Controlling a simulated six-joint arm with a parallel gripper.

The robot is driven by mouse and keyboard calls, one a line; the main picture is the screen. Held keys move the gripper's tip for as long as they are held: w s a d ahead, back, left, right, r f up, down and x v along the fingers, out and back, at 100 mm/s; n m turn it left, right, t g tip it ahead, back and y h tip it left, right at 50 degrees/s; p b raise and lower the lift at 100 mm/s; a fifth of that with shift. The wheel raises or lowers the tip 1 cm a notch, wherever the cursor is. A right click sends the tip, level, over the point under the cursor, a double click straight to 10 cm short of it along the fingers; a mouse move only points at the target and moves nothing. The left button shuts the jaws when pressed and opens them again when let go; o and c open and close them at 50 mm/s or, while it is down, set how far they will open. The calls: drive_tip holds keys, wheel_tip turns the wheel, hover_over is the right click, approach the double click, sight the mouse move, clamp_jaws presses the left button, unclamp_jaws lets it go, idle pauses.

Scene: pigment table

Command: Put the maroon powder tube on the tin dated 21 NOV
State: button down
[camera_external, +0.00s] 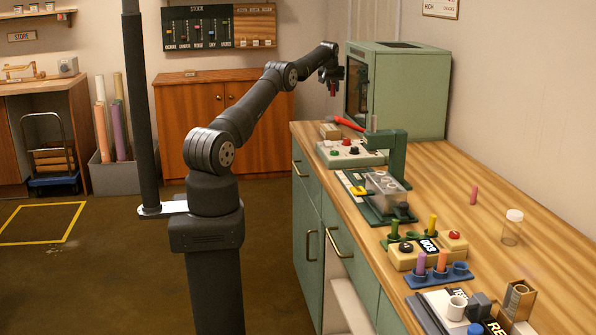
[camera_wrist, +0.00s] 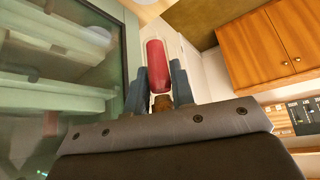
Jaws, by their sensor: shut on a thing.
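My gripper (camera_external: 331,80) is raised at the left front of the green cabinet, above the bench's far end. It is shut on a maroon powder tube (camera_external: 332,89). In the wrist view the tube (camera_wrist: 157,62) sits lengthwise between the two blue-grey fingers (camera_wrist: 159,88), its far end sticking out past them. The glass front of the cabinet (camera_wrist: 60,75) fills the left of the wrist view, close beside the tube; whether they touch cannot be told. I cannot make out a tin dated 21 NOV in either view.
The green cabinet (camera_external: 410,95) stands at the bench's far end.

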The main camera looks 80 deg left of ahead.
wheel_tip(320, 180, down, 9)
drive_tip(key=shift+f, duration=0.15)
idle(0.4)
drive_tip(key=shift+f, duration=0.15)
drive_tip(key=c, duration=1.2)
unclamp_jaws()
drive_tip(key=shift+c, duration=0.2)
drive_tip(key=shift+r, duration=0.25)
drive_tip(key=v, duration=1.2)
drive_tip(key=shift+f, duration=0.1)
